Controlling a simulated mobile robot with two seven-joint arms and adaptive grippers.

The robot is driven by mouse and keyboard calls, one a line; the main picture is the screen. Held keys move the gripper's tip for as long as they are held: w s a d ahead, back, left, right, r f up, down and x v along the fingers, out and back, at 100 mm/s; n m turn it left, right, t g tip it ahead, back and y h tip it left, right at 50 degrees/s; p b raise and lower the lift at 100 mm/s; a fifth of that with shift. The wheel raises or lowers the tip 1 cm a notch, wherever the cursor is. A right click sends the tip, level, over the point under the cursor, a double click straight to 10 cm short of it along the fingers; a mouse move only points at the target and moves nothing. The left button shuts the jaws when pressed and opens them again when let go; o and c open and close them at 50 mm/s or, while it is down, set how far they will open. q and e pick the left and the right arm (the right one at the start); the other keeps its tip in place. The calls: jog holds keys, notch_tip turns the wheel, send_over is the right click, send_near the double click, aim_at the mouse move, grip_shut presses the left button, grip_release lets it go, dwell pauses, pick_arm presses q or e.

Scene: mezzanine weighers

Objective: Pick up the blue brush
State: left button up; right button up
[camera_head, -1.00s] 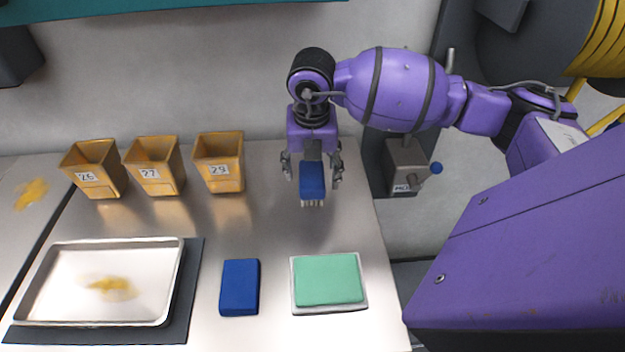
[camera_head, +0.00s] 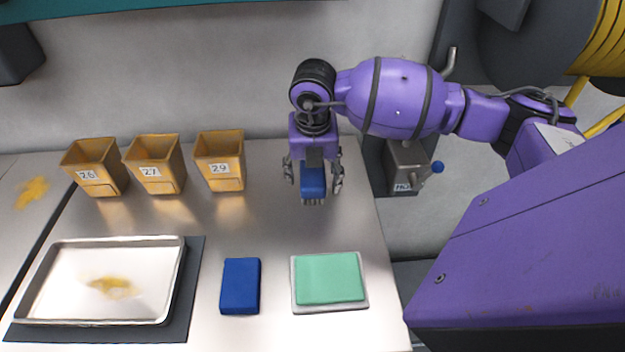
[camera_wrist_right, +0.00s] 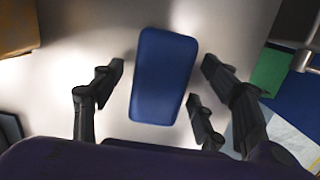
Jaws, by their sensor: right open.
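The blue brush (camera_head: 313,181) stands on the metal table towards the back, with pale bristles showing at its lower front edge. In the right wrist view the brush's blue top (camera_wrist_right: 163,75) lies slightly tilted between the spread fingers (camera_wrist_right: 155,95), and gaps show on both sides. My left gripper is in neither view.
Bins 26 (camera_head: 97,168), 27 (camera_head: 155,165) and 29 (camera_head: 220,162) stand left of the brush. A grey box (camera_head: 404,165) is at right.

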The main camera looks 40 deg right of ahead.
aim_at(312, 170)
jog(key=c, duration=1.3)
jog(key=shift+r, duration=0.1)
jog(key=shift+r, duration=0.55)
notch_tip(312, 170, up, 2)
jog(key=shift+r, duration=0.25)
jog(key=a+r, duration=0.1)
jog(key=s+a+r, duration=0.1)
jog(key=r, duration=0.1)
jog(key=s+a+r, duration=0.1)
jog(key=shift+s+a+r, duration=0.15)
jog(key=shift+s+r, duration=0.05)
jog(key=shift+r, duration=0.15)
jog(key=shift+s+a+r, duration=0.85)
jog(key=shift+s+a, duration=0.2)
jog(key=shift+a, duration=0.25)
jog(key=shift+s+a+r, duration=0.8)
jog(key=shift+s+a, duration=0.2)
jog(key=shift+a, duration=0.3)
jog(key=shift+s+a+r, duration=0.85)
jog(key=shift+s+a, duration=0.2)
jog(key=shift+a, duration=0.25)
